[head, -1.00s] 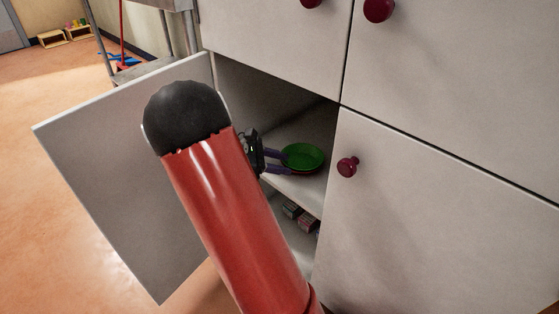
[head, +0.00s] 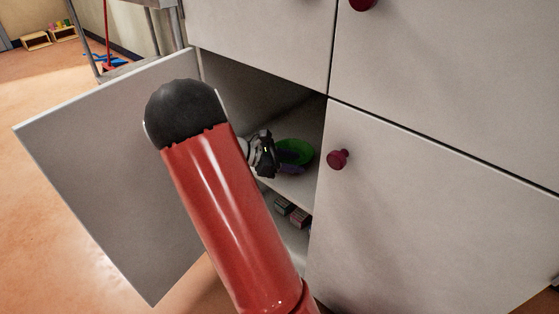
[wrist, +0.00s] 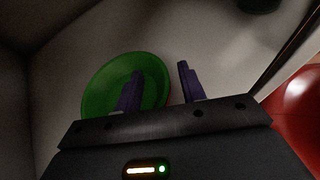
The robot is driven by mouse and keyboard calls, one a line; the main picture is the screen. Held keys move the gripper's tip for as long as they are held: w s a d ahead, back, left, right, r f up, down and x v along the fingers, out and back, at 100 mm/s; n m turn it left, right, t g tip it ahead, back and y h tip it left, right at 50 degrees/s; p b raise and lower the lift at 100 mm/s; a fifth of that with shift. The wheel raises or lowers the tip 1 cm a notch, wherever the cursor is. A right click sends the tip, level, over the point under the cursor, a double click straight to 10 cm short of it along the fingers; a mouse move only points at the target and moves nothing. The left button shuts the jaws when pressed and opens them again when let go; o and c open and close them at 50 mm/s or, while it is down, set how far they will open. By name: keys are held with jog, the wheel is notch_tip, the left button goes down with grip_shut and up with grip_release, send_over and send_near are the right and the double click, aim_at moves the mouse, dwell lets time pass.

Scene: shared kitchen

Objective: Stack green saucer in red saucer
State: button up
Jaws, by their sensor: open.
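The green saucer (head: 300,148) is on the upper shelf inside the open lower cabinet. It also shows in the wrist view (wrist: 100,88), left of centre. My gripper (head: 290,168) is inside the cabinet, at the front left of the green saucer. In the wrist view my gripper (wrist: 158,78) has its two purple fingers apart with nothing between them. The left finger overlaps the green saucer in the picture, and the right finger is clear of its right edge. I cannot tell whether they touch.
The cabinet door (head: 95,170) stands open on the left. A closed door with a dark red knob (head: 338,159) is on the right. Small boxes (head: 291,210) lie on the lower shelf. In the wrist view a dark object (wrist: 259,4) is at the top right.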

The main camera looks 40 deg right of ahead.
jog(key=shift+s+d+f, duration=0.2)
jog(key=shift+s+d, duration=0.1)
jog(key=shift+d, duration=0.15)
grip_shut()
jog(key=shift+o, duration=0.2)
grip_release()
jog(key=shift+a, duration=0.1)
jog(key=p+v, duration=0.1)
jog(key=v, duration=0.6)
jog(key=shift+w+a+r, duration=0.15)
jog(key=shift+w+a, duration=0.05)
jog(key=shift+a, duration=0.1)
